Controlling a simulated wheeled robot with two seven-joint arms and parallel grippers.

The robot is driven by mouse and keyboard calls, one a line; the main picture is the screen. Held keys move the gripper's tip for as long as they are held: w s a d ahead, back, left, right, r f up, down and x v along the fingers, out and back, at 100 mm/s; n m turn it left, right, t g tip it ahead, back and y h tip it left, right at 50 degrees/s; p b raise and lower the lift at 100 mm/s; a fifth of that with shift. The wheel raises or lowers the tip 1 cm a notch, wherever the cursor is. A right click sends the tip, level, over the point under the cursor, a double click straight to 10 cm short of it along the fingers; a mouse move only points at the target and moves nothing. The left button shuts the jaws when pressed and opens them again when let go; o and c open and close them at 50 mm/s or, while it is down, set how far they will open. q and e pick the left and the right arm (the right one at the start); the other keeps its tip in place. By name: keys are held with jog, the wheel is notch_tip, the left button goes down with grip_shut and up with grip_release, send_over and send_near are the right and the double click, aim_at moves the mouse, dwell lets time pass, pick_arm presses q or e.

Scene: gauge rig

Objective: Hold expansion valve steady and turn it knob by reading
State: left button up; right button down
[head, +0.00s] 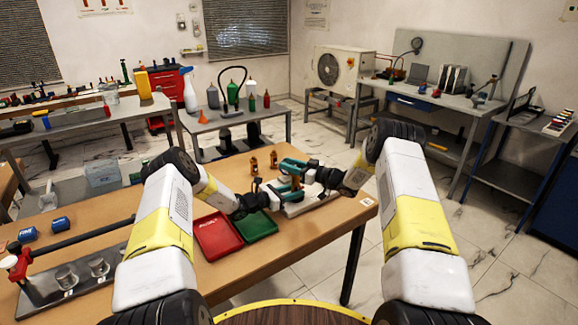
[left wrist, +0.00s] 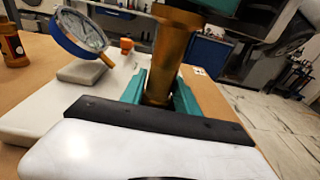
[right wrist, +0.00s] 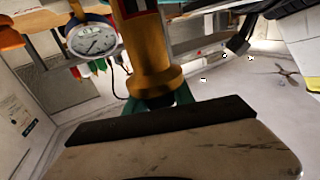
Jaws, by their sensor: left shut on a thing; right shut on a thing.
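The brass expansion valve (left wrist: 165,60) stands upright on a pale base plate (head: 312,203), mostly hidden by my grippers in the head view. My left gripper (head: 283,188) is shut around its lower body, with teal fingers on both sides in the left wrist view. My right gripper (head: 294,167) is shut on the valve's brass top knob (right wrist: 155,75), above the left one. A round blue-rimmed gauge (left wrist: 82,32) with a white dial stands beside the valve. The dial also faces the right wrist view (right wrist: 94,39); its figures are too small to read.
Two loose brass valves (head: 254,167) (head: 274,160) stand on the wooden table behind the grippers. A red tray (head: 217,238) and a green tray (head: 259,226) lie in front.

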pick_arm(q)
jog(key=shift+s+d, duration=0.1)
pick_arm(e)
jog(key=shift+w+d+r+m+t+h, duration=0.1)
jog(key=shift+w+d+m+t+h, duration=0.25)
jog(key=shift+m+t+h, duration=1.7)
jog(key=shift+w+d+f+m+t+h, duration=0.15)
jog(key=shift+d+m+t+h, duration=0.5)
jog(key=shift+m+h, duration=1.6)
jog(key=shift+w+d+r+m+t+h, duration=0.2)
jog(key=shift+m+t+h, duration=1.3)
jog(key=shift+h, duration=1.7)
jog(key=c, duration=1.1)
grip_release()
jog(key=shift+o, duration=0.2)
jog(key=s, duration=1.2)
jog(key=shift+d, duration=0.2)
